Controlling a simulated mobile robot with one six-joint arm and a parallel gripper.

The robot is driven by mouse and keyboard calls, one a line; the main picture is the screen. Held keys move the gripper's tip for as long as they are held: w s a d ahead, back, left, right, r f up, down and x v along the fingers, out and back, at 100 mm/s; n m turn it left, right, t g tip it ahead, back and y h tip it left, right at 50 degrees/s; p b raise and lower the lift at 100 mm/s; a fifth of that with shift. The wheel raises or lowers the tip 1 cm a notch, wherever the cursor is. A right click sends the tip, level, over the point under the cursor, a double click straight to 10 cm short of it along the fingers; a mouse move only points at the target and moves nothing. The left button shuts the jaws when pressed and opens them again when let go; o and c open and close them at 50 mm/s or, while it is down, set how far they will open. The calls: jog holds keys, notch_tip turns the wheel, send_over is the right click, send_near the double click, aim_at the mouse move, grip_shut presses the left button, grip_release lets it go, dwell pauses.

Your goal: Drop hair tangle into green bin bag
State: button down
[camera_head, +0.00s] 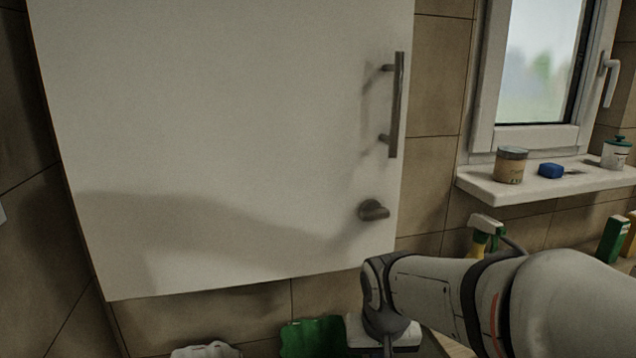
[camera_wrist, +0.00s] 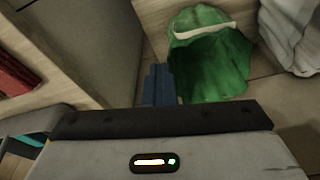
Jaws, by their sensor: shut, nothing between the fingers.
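The green bin bag (camera_wrist: 222,72) shows in the wrist view, upper middle, with a pale band near its top. In the head view its top (camera_head: 312,338) shows at the bottom edge, under the white cabinet. My gripper (camera_wrist: 158,70) has its narrow blue-grey fingers shut and empty, just left of the green bag in the wrist view. In the head view my wrist is at the bottom, right of the bag, and the fingertips are cut off. I cannot make out the hair tangle in either view.
A white cabinet door (camera_head: 230,140) with a bar handle (camera_head: 397,105) and knob (camera_head: 373,210) hangs above. A whitish bag (camera_wrist: 297,35) is beside the green one. The windowsill (camera_head: 545,185) holds a jar (camera_head: 511,165) and blue block (camera_head: 551,170). A spray bottle (camera_head: 484,232) stands below.

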jog(key=s+d+r+p, duration=0.5)
jog(key=s+r+p, duration=0.1)
jog(key=s+r, duration=0.3)
jog(key=shift+s+d+p, duration=0.15)
jog(key=shift+d+p, duration=0.15)
jog(key=c, duration=1.5)
grip_release()
jog(key=shift+o, duration=0.5)
